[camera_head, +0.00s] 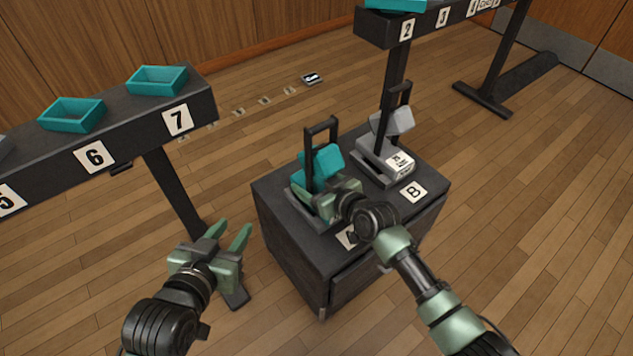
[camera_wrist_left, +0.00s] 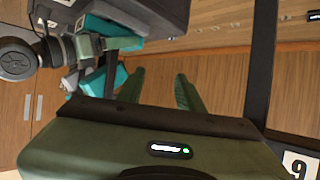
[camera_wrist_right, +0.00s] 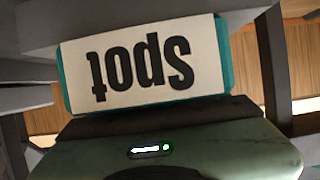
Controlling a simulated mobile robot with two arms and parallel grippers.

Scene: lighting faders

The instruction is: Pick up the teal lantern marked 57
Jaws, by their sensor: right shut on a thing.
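A teal lantern (camera_head: 328,160) with a dark upright frame stands at the left side of the dark cabinet's top. My right gripper (camera_head: 335,198) is at its near side and shut on it. In the right wrist view, a white label reading "spot" (camera_wrist_right: 142,65), upside down on a teal body, fills the space before the gripper. No 57 is readable. The lantern's lower part is partly hidden by the gripper. My left gripper (camera_head: 228,232) is open and empty, left of the cabinet; its spread fingers also show in the left wrist view (camera_wrist_left: 160,88).
A grey lantern (camera_head: 398,122) stands on the same cabinet (camera_head: 295,262), beside plate B (camera_head: 413,191). A dark rail (camera_head: 135,125) with teal trays and plates 6 and 7 is at left; another rail (camera_head: 430,25) is at back right. Floor at right is clear.

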